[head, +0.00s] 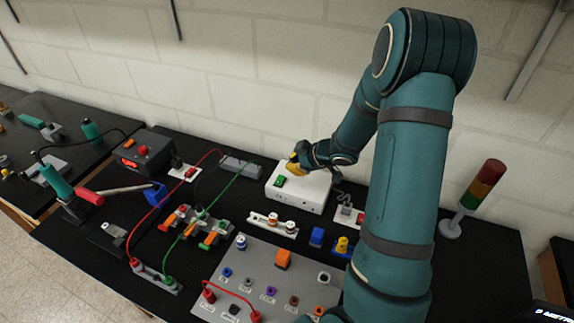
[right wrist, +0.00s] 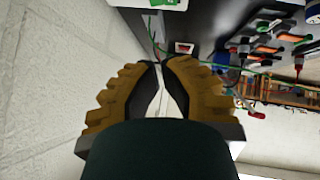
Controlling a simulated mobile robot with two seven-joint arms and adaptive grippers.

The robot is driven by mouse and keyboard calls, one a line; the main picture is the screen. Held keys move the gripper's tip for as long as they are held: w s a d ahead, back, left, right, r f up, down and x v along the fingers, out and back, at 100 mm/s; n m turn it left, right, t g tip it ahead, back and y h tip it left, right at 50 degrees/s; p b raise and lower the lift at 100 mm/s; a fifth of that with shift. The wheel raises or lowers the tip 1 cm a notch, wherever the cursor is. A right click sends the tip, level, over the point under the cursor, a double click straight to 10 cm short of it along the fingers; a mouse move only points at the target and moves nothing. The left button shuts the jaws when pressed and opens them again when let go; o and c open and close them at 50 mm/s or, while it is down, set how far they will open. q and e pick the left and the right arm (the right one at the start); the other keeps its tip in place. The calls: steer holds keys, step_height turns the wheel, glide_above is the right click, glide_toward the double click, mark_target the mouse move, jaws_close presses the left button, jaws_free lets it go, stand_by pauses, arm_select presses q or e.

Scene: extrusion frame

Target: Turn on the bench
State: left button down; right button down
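A white box (head: 298,194) with a green rocker switch (head: 279,182) on its top stands at the back of the black bench (head: 395,287). My right gripper (head: 296,163) is at the box's back edge, just behind the switch; I cannot tell if it touches the box. In the right wrist view its yellow fingers (right wrist: 158,66) are drawn together at the tips with nothing visible between them. The white box (right wrist: 128,3) and green switch (right wrist: 165,3) show cut off at that view's top edge. My left gripper is not in view.
A red-amber-green stack light (head: 483,190) stands at the right. A grey panel (head: 255,262) with several sockets lies in front. Red and green cables (head: 231,186) arch left of the box. A dark unit with a red display (head: 143,153) sits farther left. A block wall (head: 270,90) is close behind.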

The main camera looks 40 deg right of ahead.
steer(key=shift+v, duration=1)
steer(key=shift+f, duration=0.1)
steer(key=shift+d, duration=0.1)
steer(key=w+d+m+g+h+b, duration=0.1)
steer(key=w+d+m+g+h, duration=0.35)
steer(key=m, duration=0.65)
steer(key=w+a+r+m+g+b, duration=0.1)
steer(key=a+r+m+g, duration=0.1)
steer(key=a+m, duration=0.5)
steer(key=shift+w+a+r+m+g, duration=0.15)
steer(key=shift+r+m+g, duration=0.1)
steer(key=shift+m+g, duration=0.4)
